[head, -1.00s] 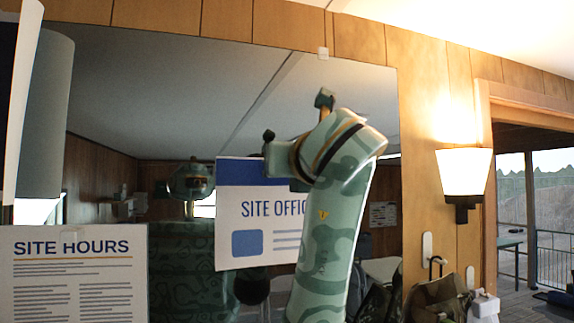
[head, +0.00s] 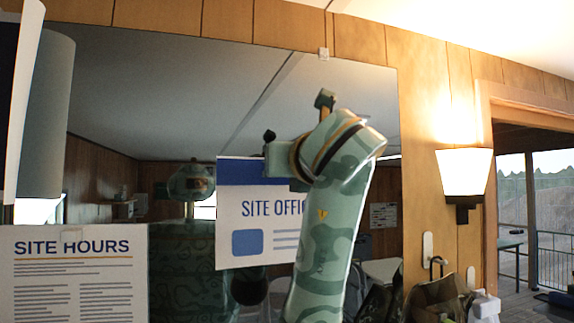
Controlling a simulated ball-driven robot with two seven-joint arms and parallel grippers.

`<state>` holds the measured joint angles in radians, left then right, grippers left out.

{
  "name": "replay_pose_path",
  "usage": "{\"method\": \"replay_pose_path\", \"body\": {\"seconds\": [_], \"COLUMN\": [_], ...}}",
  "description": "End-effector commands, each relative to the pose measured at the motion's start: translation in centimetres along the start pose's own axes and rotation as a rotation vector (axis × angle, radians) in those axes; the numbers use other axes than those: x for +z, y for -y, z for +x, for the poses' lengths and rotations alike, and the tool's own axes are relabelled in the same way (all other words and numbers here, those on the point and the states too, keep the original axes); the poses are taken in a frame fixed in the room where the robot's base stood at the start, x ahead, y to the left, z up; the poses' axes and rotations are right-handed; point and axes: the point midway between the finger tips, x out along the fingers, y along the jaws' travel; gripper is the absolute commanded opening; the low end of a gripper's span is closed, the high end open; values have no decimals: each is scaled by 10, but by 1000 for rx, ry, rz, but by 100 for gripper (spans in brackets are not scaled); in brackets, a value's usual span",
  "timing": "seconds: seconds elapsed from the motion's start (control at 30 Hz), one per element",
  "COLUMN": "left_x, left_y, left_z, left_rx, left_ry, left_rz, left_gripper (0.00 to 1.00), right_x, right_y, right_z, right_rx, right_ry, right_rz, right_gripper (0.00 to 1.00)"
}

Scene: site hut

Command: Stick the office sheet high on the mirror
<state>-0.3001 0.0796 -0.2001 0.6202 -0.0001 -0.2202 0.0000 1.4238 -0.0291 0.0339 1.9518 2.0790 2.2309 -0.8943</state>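The office sheet (head: 258,215), white with a blue top band and the words SITE OFFICE, is upright in front of the large mirror (head: 270,90), around its middle height. I cannot tell whether it touches the glass. My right gripper (head: 279,160) is at the sheet's upper right corner. Its hand and the patterned green arm cover the sheet's right side. The fingertips are hidden, so I cannot tell whether they grip the sheet. My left gripper is out of view.
A SITE HOURS sheet (head: 75,275) hangs at the lower left with a small tab on its top edge. A lit wall lamp (head: 463,175) and a doorway are at the right. Bags (head: 437,298) lie below the lamp. The mirror's upper part is clear.

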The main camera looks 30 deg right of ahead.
Motion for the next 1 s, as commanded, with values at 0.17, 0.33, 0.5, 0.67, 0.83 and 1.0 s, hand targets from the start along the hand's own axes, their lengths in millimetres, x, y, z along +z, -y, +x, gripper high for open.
{"method": "replay_pose_path", "body": {"seconds": [0.17,0.33,0.5,0.67,0.83,1.0], "left_x": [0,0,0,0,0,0], "left_y": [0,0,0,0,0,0], "left_z": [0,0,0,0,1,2], "left_rx": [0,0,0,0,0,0], "left_ry": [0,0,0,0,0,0], "left_rz": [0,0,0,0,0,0], "left_gripper": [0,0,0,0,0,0], "right_x": [0,0,0,0,0,0], "right_y": [0,0,0,0,0,0], "right_z": [0,0,0,-2,-6,-10], "right_rx": [-1,0,0,0,0,-1], "right_ry": [0,0,-1,-1,0,0], "right_rz": [0,0,0,1,0,0], "right_gripper": [0,0,0,0,0,0]}}
